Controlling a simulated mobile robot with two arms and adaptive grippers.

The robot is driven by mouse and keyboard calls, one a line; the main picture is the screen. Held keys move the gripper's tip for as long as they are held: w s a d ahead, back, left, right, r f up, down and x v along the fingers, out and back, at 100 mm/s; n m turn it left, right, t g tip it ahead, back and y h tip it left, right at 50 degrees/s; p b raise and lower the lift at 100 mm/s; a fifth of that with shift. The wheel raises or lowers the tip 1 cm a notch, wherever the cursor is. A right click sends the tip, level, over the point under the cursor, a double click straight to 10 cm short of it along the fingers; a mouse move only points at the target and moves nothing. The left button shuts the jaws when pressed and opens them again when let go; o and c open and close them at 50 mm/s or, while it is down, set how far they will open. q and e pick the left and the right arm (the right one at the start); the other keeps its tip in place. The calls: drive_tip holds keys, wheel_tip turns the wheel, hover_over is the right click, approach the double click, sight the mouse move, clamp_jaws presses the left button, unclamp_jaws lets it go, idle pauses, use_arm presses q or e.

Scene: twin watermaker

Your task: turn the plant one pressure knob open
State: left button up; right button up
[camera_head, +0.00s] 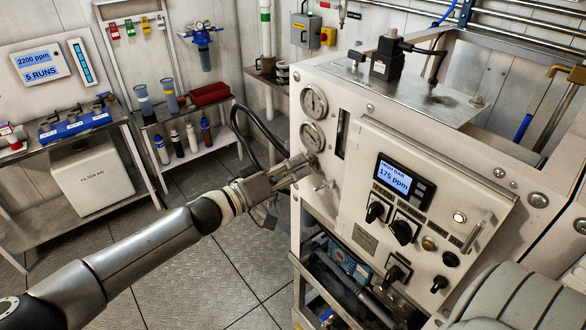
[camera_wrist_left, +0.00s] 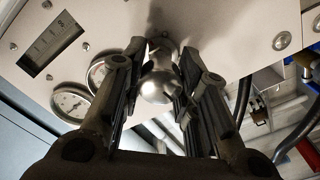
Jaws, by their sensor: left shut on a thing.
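My left gripper (camera_head: 303,169) reaches the left part of the white machine front (camera_head: 348,215), just below two round gauges. In the left wrist view, a shiny silver rounded knob (camera_wrist_left: 160,87) sits between my two fingers, which are shut on it. It stands out from the panel on a short neck. In the head view the knob is mostly hidden by the gripper. The upper gauge (camera_head: 314,100) and lower gauge (camera_head: 311,135) are above the gripper. My right gripper is not in view.
A control panel with a display (camera_head: 397,178) reading 175 ppm, black switches (camera_head: 403,232) and a metal handle (camera_head: 478,232) is to the right of the gripper. Shelves with bottles (camera_head: 191,137) stand at the back left.

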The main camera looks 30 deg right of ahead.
use_arm(q)
drive_tip(key=n, duration=0.6)
drive_tip(key=shift+w+n, duration=0.1)
drive_tip(key=shift+n, duration=0.2)
idle(0.5)
drive_tip(key=o, duration=1)
drive_tip(key=shift+o, duration=0.2)
drive_tip(key=s+a, duration=0.1)
drive_tip(key=a, duration=1.1)
